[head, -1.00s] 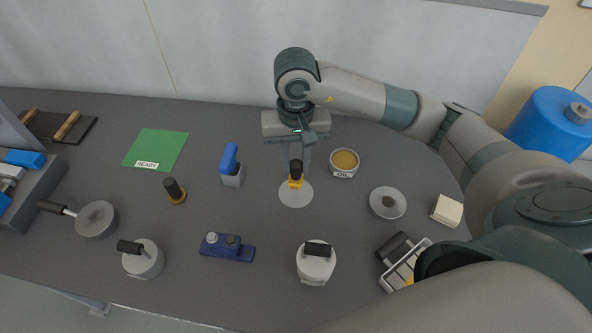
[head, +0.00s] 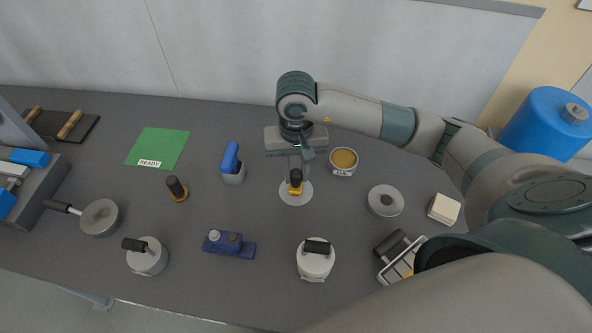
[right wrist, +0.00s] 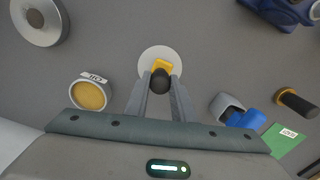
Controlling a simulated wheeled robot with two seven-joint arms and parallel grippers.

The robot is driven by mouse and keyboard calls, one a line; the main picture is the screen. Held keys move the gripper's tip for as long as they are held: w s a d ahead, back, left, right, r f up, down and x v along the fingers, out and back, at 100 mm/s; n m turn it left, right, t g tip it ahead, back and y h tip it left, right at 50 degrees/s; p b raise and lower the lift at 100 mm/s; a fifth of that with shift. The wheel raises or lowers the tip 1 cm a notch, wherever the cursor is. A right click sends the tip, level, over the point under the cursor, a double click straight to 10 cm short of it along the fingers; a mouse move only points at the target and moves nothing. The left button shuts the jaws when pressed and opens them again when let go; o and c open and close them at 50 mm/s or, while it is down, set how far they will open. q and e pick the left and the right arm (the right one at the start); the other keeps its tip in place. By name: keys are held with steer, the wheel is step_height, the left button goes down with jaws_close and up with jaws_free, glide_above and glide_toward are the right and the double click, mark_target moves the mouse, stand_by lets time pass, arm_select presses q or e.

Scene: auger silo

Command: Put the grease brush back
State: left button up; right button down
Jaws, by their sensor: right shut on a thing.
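The grease brush, with a black handle (head: 296,175) and yellow lower part (head: 295,188), stands about upright over a pale round disc (head: 297,198) on the table. It also shows in the right wrist view (right wrist: 161,80), end-on between the fingers, with the disc (right wrist: 148,62) behind it. My right gripper (head: 298,172) reaches down from behind and is shut on the brush's handle. Whether the brush's bottom touches the disc I cannot tell. My left gripper is in no view.
An oil tin (head: 343,160) stands close to the right of the gripper. A blue-and-grey tool (head: 232,165) and a black-handled piece (head: 177,188) are to the left. A lidded pot (head: 315,260) stands in front. A green READY mat (head: 158,147) lies back left.

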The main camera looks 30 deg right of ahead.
steer(key=shift+f, duration=0.15)
steer(key=c, duration=1.5)
jaws_free()
steer(key=shift+r, duration=0.6)
step_height(320, 180, up, 9)
steer(key=b, duration=0.3)
steer(key=shift+r+b, duration=0.3)
steer(key=shift+r, duration=0.8)
